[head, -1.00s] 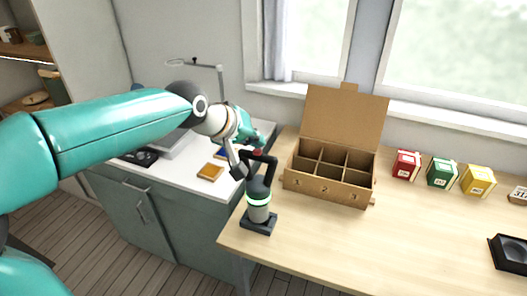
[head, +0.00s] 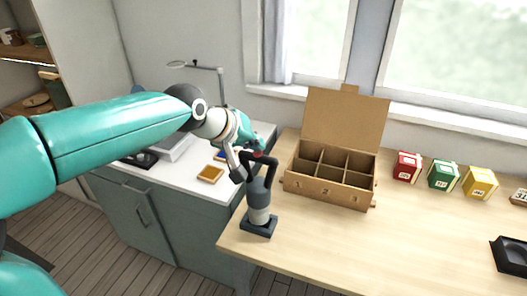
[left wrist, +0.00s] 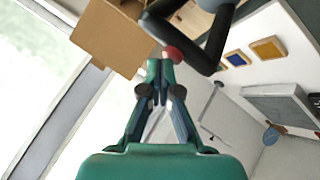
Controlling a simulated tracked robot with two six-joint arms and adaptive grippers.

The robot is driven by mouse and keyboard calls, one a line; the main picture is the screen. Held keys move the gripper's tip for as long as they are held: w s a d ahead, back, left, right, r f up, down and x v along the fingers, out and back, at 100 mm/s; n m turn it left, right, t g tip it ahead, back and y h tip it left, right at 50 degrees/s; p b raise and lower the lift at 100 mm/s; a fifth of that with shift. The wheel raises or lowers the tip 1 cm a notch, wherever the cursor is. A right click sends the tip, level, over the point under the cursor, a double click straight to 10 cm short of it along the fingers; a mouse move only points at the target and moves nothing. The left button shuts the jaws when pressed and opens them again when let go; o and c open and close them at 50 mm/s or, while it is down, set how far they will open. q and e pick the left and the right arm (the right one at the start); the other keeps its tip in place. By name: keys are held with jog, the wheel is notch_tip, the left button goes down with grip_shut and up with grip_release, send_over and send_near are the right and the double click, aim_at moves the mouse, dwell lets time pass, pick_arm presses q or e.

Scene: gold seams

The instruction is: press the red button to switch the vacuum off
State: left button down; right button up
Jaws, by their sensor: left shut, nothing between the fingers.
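The vacuum (head: 259,196) stands upright in a dark base at the left front corner of the wooden table. It has a grey body, a pale ring that is not glowing, and a black bent handle (head: 272,169). The red button (head: 258,155) is at the top of the handle; in the left wrist view it shows as a red knob (left wrist: 172,53). My left gripper (left wrist: 160,66) is shut and empty, its fingertips right at the button; contact cannot be told for sure. My right gripper is not in view.
An open cardboard box (head: 330,185) with compartments stands right of the vacuum. Red (head: 407,166), green (head: 443,174) and yellow (head: 480,182) boxes stand farther right. A black tray (head: 510,257) lies at the right edge. The table's front middle is clear.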

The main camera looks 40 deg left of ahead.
aim_at(255, 153)
pick_arm(q)
jog(key=shift+r, duration=0.5)
notch_tip(255, 153, up, 6)
jog(key=p, duration=0.5)
jog(key=shift+s, duration=0.1)
dwell(0.4)
